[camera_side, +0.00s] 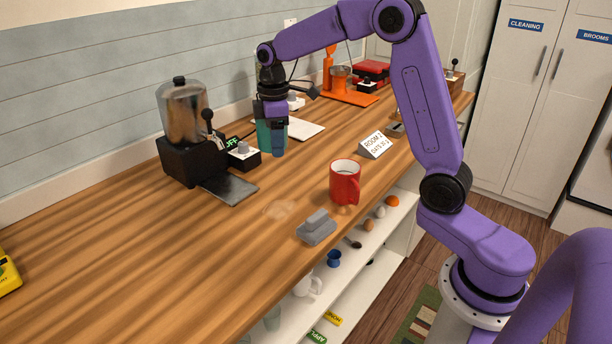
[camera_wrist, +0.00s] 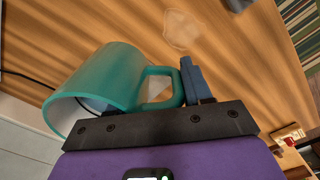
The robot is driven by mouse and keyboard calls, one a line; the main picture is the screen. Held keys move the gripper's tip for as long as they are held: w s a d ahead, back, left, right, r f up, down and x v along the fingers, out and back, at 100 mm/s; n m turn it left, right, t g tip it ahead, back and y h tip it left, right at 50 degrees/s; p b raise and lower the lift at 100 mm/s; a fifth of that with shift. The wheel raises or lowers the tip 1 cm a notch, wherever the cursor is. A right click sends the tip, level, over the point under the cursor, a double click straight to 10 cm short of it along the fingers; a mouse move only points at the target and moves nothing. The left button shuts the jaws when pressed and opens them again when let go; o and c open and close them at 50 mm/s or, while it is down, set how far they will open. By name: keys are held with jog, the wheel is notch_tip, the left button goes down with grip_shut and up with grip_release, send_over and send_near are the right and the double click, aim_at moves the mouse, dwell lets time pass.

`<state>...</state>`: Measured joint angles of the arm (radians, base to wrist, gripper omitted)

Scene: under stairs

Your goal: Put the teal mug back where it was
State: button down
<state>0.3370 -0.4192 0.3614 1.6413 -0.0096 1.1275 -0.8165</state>
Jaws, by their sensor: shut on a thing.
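The teal mug (camera_wrist: 110,80) fills the left of the wrist view, its handle (camera_wrist: 165,85) beside my blue fingertip. In the side view the teal mug (camera_side: 264,136) shows partly behind my gripper (camera_side: 277,145), which is shut on it. They hang above the counter, right of the metal-tanked machine. My gripper (camera_wrist: 188,82) shows in the wrist view with one blue finger near the handle; the other finger is hidden. The mug looks tilted in the wrist view. A pale stain (camera_side: 280,209) marks the wooden counter (camera_side: 120,240) in front.
A red mug (camera_side: 345,182) stands near the counter's front edge, with a grey block (camera_side: 316,228) to its left. The metal-tanked machine (camera_side: 183,110) and a small switch box (camera_side: 243,154) are close by. The left counter is mostly clear.

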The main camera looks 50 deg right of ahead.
jog(key=shift+w+d+f+m, duration=0.1)
jog(key=shift+d+f+m, duration=1.15)
jog(key=shift+f+m, duration=0.7)
jog(key=shift+s+d+f+m, duration=0.1)
jog(key=shift+d+f+m, duration=1.3)
jog(key=shift+f, duration=0.8)
jog(key=shift+w+d+f+m, duration=0.1)
jog(key=shift+d+f+m, duration=1.05)
jog(key=shift+f+m, duration=0.85)
jog(key=shift+f, duration=0.3)
jog(key=shift+c, duration=2.4)
grip_release()
jog(key=shift+r, duration=0.1)
notch_tip(320, 180, up, 12)
jog(key=shift+a, duration=0.2)
